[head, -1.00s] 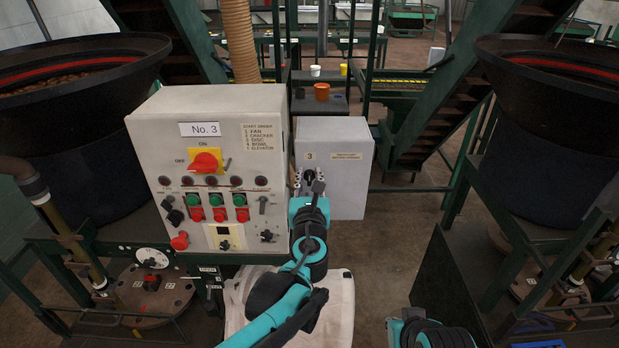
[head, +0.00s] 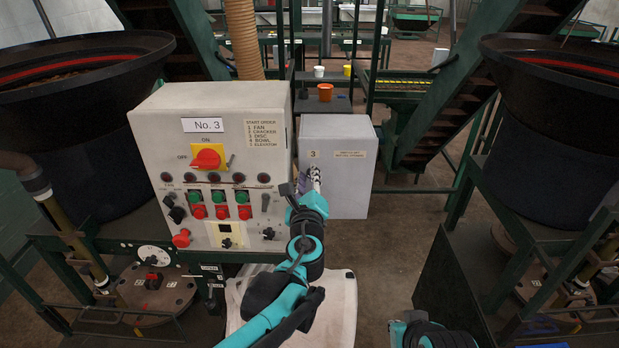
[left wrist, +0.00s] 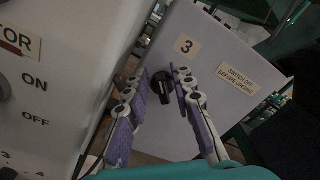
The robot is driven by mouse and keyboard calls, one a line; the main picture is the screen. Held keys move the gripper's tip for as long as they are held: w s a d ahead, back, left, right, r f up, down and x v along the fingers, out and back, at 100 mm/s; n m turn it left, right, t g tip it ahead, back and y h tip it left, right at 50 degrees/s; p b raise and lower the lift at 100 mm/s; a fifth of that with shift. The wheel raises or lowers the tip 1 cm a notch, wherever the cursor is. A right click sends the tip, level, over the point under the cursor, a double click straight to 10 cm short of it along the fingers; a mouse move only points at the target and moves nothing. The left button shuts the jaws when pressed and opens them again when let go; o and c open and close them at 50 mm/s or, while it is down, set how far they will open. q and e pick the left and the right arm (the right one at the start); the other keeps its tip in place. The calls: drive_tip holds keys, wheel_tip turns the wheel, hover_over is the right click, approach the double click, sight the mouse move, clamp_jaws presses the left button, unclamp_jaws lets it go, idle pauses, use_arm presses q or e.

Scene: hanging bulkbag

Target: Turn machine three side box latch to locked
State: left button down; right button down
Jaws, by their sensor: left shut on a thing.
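The machine three side box (head: 347,195) is a pale grey box with a "3" label, to the right of the No. 3 control panel in the head view. Its front also shows in the left wrist view (left wrist: 215,105). The latch (left wrist: 163,88) is a small black knob below the "3" label; in the head view my gripper hides it. My left gripper (head: 314,176) is at the box's front, its purple-padded fingers (left wrist: 161,82) on either side of the latch and shut on it.
The No. 3 control panel (head: 212,165), with a red rotary switch (head: 206,159) and several buttons, stands close on the left of my left gripper. Black bowls (head: 75,75) flank the scene. Green stairs (head: 455,90) rise behind the box.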

use_arm(q)
drive_tip(key=n, duration=0.4)
drive_tip(key=shift+a+f+n+b, duration=0.25)
drive_tip(key=shift+f+n+b, duration=0.05)
drive_tip(key=shift+f+b, duration=0.05)
drive_tip(key=n, duration=0.4)
drive_tip(key=shift+f+n+b, duration=0.35)
drive_tip(key=shift+n, duration=0.05)
drive_tip(key=c, duration=1.6)
unclamp_jaws()
drive_tip(key=s, duration=1.2)
